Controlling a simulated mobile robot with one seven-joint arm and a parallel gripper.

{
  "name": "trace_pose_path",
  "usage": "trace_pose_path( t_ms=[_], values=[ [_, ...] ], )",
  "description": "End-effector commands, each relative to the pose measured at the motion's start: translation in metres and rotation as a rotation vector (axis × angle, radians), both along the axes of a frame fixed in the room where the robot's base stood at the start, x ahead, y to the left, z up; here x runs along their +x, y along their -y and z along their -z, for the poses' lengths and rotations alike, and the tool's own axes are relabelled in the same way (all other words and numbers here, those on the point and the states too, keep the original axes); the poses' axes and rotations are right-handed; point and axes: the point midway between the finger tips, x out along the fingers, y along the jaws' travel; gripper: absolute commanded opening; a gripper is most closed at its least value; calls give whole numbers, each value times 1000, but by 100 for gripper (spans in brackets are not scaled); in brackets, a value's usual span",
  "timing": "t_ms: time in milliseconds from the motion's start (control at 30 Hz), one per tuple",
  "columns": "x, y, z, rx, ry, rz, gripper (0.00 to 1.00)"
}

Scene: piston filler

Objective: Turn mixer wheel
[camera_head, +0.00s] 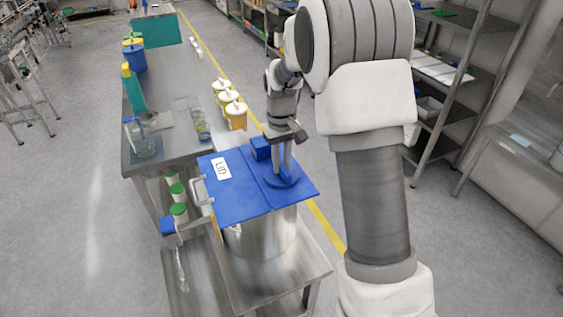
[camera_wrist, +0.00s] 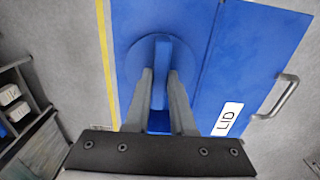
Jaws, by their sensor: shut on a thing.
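The mixer wheel (camera_head: 283,177) is a blue disc on top of the blue lid of a steel vessel, at the right part of the lid in the head view. In the wrist view the wheel (camera_wrist: 146,55) is a blue disc with a raised blue bar (camera_wrist: 160,75) across it. My gripper (camera_head: 286,163) points down at the wheel. In the wrist view the two grey fingers of my gripper (camera_wrist: 162,75) stand on either side of the bar and are shut on it. The fingers hide part of the wheel.
The blue lid (camera_head: 235,200) carries a white "LID" label (camera_head: 221,168) and a metal handle (camera_head: 202,192) at its left. A blue block (camera_head: 261,148) stands beside the wheel. Shelving (camera_head: 450,90) stands at the right.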

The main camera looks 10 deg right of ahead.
Motion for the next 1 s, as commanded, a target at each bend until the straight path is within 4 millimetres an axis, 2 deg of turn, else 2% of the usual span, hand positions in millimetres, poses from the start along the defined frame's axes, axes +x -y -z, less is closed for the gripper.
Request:
trace_pose_path(
  t_ms=[233,433,1000],
  values=[
    [0,0,0,0,1,31,0],
    [0,0,0,0,1,131,0],
    [1,0,-1,0,2,650,0]
  ],
)
